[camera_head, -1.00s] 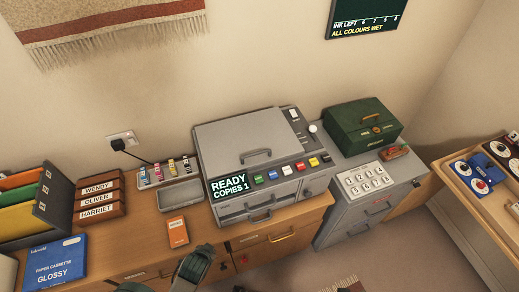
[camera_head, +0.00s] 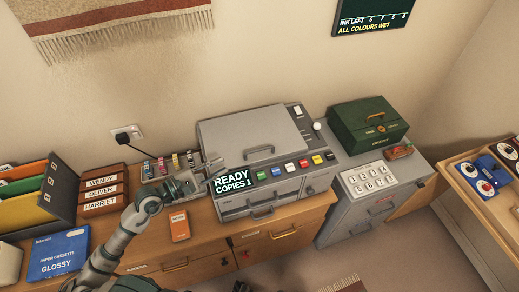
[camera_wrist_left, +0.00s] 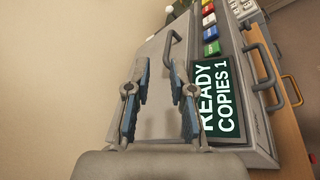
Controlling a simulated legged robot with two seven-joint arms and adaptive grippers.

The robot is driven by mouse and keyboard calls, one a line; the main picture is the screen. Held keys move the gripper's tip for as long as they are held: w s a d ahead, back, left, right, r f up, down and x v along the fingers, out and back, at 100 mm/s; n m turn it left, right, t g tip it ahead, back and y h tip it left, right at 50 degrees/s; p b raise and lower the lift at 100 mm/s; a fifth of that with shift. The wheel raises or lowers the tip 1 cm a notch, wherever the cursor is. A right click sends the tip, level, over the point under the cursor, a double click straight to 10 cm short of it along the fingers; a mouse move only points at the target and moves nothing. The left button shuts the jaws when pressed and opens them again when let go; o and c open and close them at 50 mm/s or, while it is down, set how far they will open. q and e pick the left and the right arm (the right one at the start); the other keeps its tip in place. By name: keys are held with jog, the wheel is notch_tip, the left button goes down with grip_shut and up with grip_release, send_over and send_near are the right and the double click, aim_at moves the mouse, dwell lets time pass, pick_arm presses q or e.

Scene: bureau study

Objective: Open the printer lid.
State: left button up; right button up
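The grey printer (camera_head: 305,176) stands on the wooden desk, with its flat lid (camera_head: 245,130) down. A dark lid handle (camera_head: 259,151) sits near the lid's front edge. The printer's screen (camera_head: 233,184) reads READY, COPIES 1. My left gripper (camera_head: 212,167) is at the printer's left front corner, left of the handle. In the left wrist view its two blue-grey fingers (camera_wrist_left: 159,75) are apart with nothing between them, and the lid handle (camera_wrist_left: 174,52) lies just beyond the fingertips. My right gripper is not in view.
A row of ink cartridges (camera_head: 176,162) stands left of the printer, partly behind my arm. An orange box (camera_head: 180,225) lies in front. A green cash box (camera_head: 368,125) and a number pad (camera_head: 368,181) are at right. A wall sign (camera_head: 374,16) hangs above.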

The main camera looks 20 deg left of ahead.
pick_arm(q)
jog(key=shift+w+a+f+m+g+y, duration=0.25)
jog(key=shift+a+f+m+g+y, duration=0.15)
jog(key=shift+f+m+g+y, duration=0.45)
jog(key=shift+w+d+m+t, duration=0.1)
jog(key=shift+w+m+t, duration=0.15)
jog(key=p, duration=0.2)
send_near(259, 150)
jog(key=shift+w+a+f+h, duration=0.25)
jog(key=shift+w+a, duration=0.1)
jog(key=shift+w, duration=0.05)
jog(key=x, duration=1)
jog(key=shift+s+d+f+p, duration=0.1)
jog(key=shift+d+f+p, duration=0.05)
jog(key=shift+d+p, duration=0.25)
jog(key=shift+a, duration=0.1)
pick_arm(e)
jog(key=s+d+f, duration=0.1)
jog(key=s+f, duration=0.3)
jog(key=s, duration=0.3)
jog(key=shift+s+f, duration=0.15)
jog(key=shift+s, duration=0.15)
pick_arm(q)
jog(key=shift+a, duration=0.1)
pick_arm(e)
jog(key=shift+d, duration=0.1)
pick_arm(q)
grip_shut()
